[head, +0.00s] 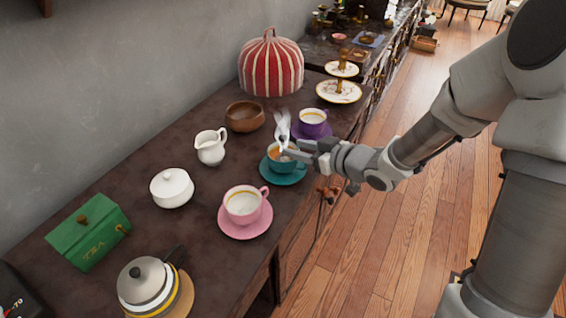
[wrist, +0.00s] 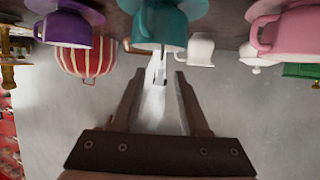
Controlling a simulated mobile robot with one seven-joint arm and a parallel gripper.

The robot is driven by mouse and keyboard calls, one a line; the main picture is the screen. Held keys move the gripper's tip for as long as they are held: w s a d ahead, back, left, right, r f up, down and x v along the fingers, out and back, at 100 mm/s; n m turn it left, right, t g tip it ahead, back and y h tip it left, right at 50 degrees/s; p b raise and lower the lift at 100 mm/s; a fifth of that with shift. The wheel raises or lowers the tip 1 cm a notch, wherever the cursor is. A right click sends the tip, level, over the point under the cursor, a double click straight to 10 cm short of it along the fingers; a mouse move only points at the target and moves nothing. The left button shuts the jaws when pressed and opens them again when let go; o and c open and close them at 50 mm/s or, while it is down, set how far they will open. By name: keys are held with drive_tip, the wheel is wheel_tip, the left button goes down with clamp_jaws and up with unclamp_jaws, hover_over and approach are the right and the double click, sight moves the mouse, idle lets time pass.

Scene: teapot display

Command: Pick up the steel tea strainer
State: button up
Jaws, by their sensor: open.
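My gripper (head: 298,151) is open in the head view, just right of the teal cup (head: 291,165) on its teal saucer (head: 283,179). The cup holds orange-brown tea and gives off steam. In the wrist view the picture is upside down. My open gripper (wrist: 157,77) points at the teal cup (wrist: 160,25) there, with steam between the fingers. A small, thin grey piece at the cup's rim shows between the fingertips; it may be part of the steel tea strainer, but I cannot tell. The strainer is not clearly visible in either view.
A purple cup (head: 312,118) stands behind the teal one, and a pink cup (head: 243,205) in front. A white creamer (head: 210,147), wooden bowl (head: 244,117) and lidded sugar bowl (head: 172,188) stand to the left. The wooden floor (head: 400,255) to the right is clear.

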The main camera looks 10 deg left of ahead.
sight(283, 144)
drive_tip(key=b+x, duration=0.2)
drive_tip(key=x, duration=0.3)
drive_tip(key=shift+w+a, duration=0.15)
drive_tip(key=shift+a, duration=0.25)
drive_tip(key=shift+r, duration=0.1)
clamp_jaws()
idle(1.0)
